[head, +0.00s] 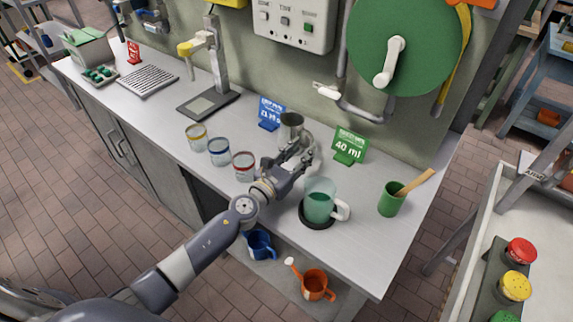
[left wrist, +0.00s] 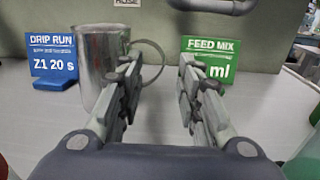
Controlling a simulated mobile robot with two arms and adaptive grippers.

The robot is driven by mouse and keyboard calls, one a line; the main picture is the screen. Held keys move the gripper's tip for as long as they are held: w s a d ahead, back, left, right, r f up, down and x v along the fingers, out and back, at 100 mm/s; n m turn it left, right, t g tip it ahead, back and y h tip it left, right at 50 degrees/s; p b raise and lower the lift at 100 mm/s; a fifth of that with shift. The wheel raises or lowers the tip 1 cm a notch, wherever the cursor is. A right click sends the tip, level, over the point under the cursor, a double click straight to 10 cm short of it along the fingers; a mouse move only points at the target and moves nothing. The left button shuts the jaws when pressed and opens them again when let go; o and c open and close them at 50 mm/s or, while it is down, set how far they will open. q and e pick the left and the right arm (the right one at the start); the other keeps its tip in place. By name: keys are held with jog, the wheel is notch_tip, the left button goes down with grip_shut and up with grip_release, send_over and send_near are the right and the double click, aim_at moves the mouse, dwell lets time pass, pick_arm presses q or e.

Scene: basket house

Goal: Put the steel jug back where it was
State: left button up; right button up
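The steel jug (head: 290,130) stands upright on the grey worktop (head: 370,250), between a blue sign (head: 271,113) and a green "40 ml" sign (head: 349,147). In the left wrist view the jug (left wrist: 97,62) is to the left, partly hidden by my left finger, and its round handle reaches toward the gap between the fingers. My left gripper (head: 303,154) is close in front of the jug. In the left wrist view my left gripper (left wrist: 160,75) is open, with nothing held between its fingers. My right gripper is not in view.
Three glass jars (head: 219,152) stand left of my gripper. A green-filled glass mug (head: 320,203) on a dark round pad and a green cup (head: 392,199) stand to the right. A scale-like stand (head: 208,103) is further left. Blue (head: 260,245) and orange (head: 315,284) cans sit on the lower shelf.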

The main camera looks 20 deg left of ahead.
pick_arm(q)
jog(key=v, duration=0.7)
jog(key=shift+s+a, duration=0.15)
jog(key=shift+s, duration=0.25)
